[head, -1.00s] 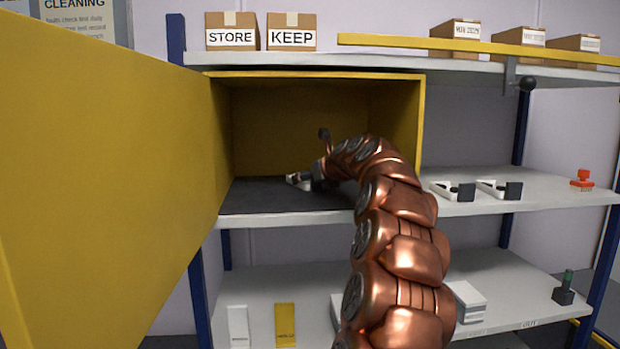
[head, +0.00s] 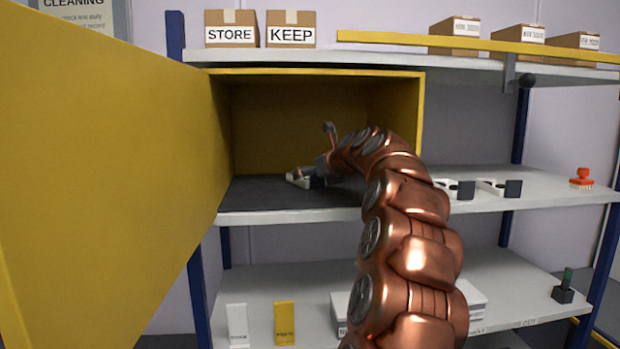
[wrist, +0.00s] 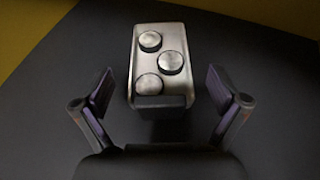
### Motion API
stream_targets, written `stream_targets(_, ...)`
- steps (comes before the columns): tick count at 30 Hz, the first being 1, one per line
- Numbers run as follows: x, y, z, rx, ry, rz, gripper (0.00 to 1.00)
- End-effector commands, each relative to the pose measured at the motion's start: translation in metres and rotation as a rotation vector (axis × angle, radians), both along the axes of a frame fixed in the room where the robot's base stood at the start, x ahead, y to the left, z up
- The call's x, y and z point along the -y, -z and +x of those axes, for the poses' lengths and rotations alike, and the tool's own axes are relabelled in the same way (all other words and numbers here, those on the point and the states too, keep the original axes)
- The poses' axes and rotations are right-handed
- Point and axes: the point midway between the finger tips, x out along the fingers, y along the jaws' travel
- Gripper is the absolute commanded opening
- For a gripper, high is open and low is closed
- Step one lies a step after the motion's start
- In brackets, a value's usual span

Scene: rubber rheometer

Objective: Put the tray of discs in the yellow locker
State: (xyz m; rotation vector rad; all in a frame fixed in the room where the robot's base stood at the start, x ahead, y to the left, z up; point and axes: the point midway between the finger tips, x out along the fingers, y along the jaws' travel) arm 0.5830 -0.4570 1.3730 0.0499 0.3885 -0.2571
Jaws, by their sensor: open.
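The yellow locker (head: 421,125) stands open on the middle shelf, its yellow door (head: 110,170) swung wide to the left. The tray of discs (wrist: 185,45) rests on the locker's dark floor. It is a metal tray with 3 round silver discs and a black handle block (wrist: 160,103) at its near end. The tray also shows inside the locker in the head view (head: 296,178), partly hidden by my gripper. My gripper (wrist: 160,88) is open, its fingers apart on either side of the tray's near end, not touching it.
Two similar white holders with black blocks (head: 456,188) (head: 497,187) stand on the shelf right of the locker, with a red brush (head: 582,178) further right. My arm passes close to the locker's right wall. The locker floor around the tray is clear.

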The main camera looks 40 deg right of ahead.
Motion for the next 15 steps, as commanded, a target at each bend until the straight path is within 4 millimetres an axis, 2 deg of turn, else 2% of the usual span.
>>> stream_targets(9, -0.013, -0.02, -0.052, 0.002, 0.001, -0.002, 0.97)
stream_targets(15, -0.02, -0.032, -0.079, 0.001, 0.001, -0.001, 0.97)
